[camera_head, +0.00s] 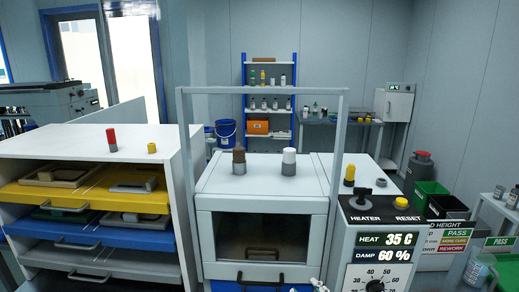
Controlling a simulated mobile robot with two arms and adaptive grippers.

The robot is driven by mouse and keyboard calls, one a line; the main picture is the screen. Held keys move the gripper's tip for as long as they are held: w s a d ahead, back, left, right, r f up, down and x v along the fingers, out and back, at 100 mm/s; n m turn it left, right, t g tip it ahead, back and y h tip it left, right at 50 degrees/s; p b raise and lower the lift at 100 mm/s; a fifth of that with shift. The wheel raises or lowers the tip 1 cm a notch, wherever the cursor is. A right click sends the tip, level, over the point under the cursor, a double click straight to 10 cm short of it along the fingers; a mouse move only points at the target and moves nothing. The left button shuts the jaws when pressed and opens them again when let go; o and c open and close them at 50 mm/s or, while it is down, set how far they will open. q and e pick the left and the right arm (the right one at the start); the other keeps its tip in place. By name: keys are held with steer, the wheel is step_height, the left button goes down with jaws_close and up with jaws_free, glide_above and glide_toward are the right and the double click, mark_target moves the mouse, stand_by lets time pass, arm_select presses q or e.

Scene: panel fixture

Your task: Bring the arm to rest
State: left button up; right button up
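Neither of my grippers can be made out in the head view. A small pale piece (318,286) shows at the bottom edge, too cut off to identify. A white cabinet with a glass front (262,236) stands in the middle, its window closed. To its right is a control panel (350,241) with a black heater knob (364,195), a yellow reset button (401,202), and displays reading HEAT 35 C and DAMP 60 %. A dial (375,285) below is partly cut off by the bottom edge.
A rack (180,165) with yellow, blue and grey trays stands at left. A grey frame (335,135) rises around the cabinet. Brown-topped and white-topped bottles (289,162) stand on the cabinet. Bins (430,198) and a side table with signs (497,242) are at right.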

steer(key=s+d+f+m+g+h, duration=0.1)
steer(key=s+d+f+m+g, duration=0.2)
steer(key=s+f, duration=0.45)
steer(key=s+d+f+m+g+h, duration=0.15)
steer(key=s+d+f+g, duration=0.3)
steer(key=s, duration=0.55)
steer(key=s+d+f+m+g, duration=0.25)
steer(key=s+f+g, duration=0.3)
steer(key=s, duration=0.35)
steer(key=s+d+f+b+x, duration=0.1)
steer(key=s+x, duration=0.2)
steer(key=x, duration=1)
steer(key=s+b+x, duration=0.2)
steer(key=x, duration=1.1)
steer(key=s+d+f+g+b, duration=0.1)
steer(key=s+d+f+b, duration=0.1)
steer(key=s+f, duration=1.6)
step_height(320, 180, down, 3)
steer(key=shift+s+d+f, duration=0.15)
steer(key=shift+d, duration=0.3)
